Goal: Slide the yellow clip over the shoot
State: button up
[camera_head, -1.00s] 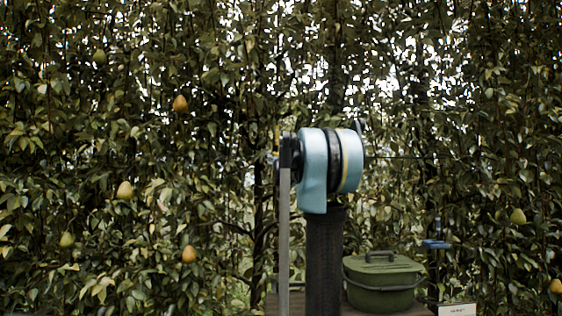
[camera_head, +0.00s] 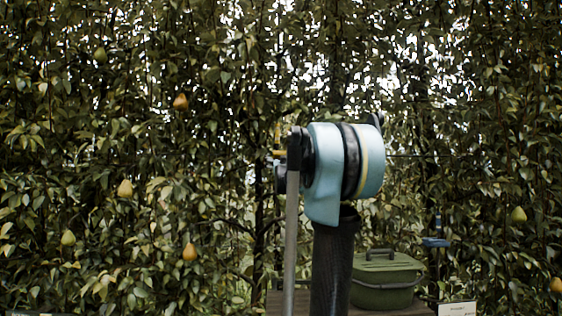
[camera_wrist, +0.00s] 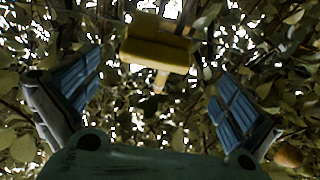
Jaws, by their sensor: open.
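The yellow clip (camera_wrist: 157,45) shows at the top middle of the wrist view, a blocky yellow piece beyond and between my fingers. My gripper (camera_wrist: 157,78) is open, its two blue-padded fingers spread wide to left and right, and nothing is held between them. The clip looks apart from both fingers. In the head view a small yellow piece (camera_head: 278,153) shows just left of my arm, perhaps the same clip; my arm hides my gripper there. I cannot pick out the shoot among the leaves.
A dense leafy pear hedge fills the background, with pears such as one at upper left (camera_head: 180,102) and one below it (camera_head: 189,252). A green lidded box (camera_head: 385,287) stands on a wooden surface at lower right. A blue tool-like object (camera_head: 435,243) is beside it, above a white card (camera_head: 457,309).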

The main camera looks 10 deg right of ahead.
jog(key=shift+v, duration=2.3)
jog(key=s+a+f+n+g+y, duration=0.1)
jog(key=s+a+f+g, duration=0.3)
jog(key=f, duration=0.6)
jog(key=s+f+g+y, duration=0.2)
jog(key=s+f, duration=0.3)
jog(key=f, duration=0.5)
jog(key=s+a+f+n+g+y, duration=0.1)
jog(key=s+a+f+g, duration=0.3)
jog(key=f, duration=0.6)
jog(key=s+d+f+g, duration=0.2)
jog(key=s+f+g, duration=0.8)
jog(key=s+f, duration=1.9)
jog(key=shift+s, duration=1.15)
